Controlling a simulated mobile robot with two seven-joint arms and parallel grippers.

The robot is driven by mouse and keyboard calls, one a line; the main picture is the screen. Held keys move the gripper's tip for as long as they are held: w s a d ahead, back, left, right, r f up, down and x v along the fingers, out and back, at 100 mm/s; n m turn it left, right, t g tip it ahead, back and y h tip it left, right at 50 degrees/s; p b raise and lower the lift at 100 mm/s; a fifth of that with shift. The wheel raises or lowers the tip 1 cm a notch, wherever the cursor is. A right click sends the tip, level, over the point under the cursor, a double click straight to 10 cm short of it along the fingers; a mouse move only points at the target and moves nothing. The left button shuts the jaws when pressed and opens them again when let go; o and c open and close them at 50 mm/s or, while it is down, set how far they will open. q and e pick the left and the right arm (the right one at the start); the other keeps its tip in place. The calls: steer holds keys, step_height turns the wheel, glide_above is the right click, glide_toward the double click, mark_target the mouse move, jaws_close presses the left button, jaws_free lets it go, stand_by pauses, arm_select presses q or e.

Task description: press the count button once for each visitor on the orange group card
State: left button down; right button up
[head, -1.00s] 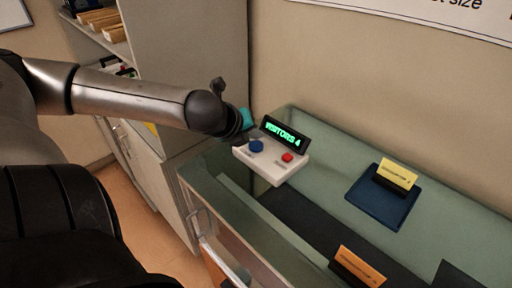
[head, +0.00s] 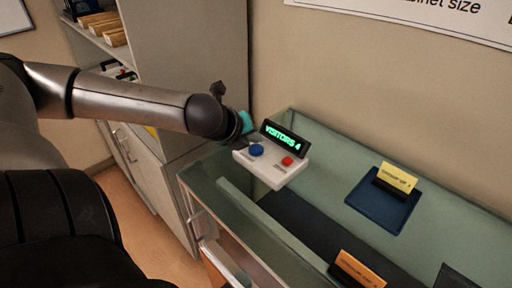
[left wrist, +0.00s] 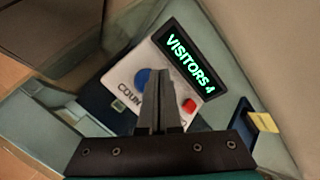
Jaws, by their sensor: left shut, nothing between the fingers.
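A white counter box (head: 270,172) stands on the glass case, with a blue button (head: 256,150), a red button (head: 287,161) and a display (head: 284,138) that reads "VISITORS 4". In the left wrist view the blue button (left wrist: 142,77) is beside the lettering "COUN", partly hidden by the fingers. My left gripper (left wrist: 157,76) is shut and empty, over the box by the blue button; whether it touches the button I cannot tell. In the head view the gripper (head: 243,138) is at the box's back left. The orange card (head: 360,270) stands at the bottom; its number is unreadable. My right gripper is out of view.
A yellow card (head: 396,178) stands in a dark holder on a blue tray (head: 368,207) to the right. A grey cabinet (head: 190,75) with shelves stands left of the case. The glass top between the box and the tray is clear.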

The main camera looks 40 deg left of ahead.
mark_target(254, 151)
arm_select(q)
steer(key=shift+f, duration=0.1)
stand_by(0.8)
steer(key=shift+f+b, duration=0.35)
steer(key=shift+f+b, duration=0.45)
stand_by(0.6)
steer(key=shift+r, duration=0.1)
steer(key=shift+r+p, duration=0.8)
steer(key=shift+p, duration=0.15)
step_height(254, 151, up, 5)
steer(key=p, duration=0.5)
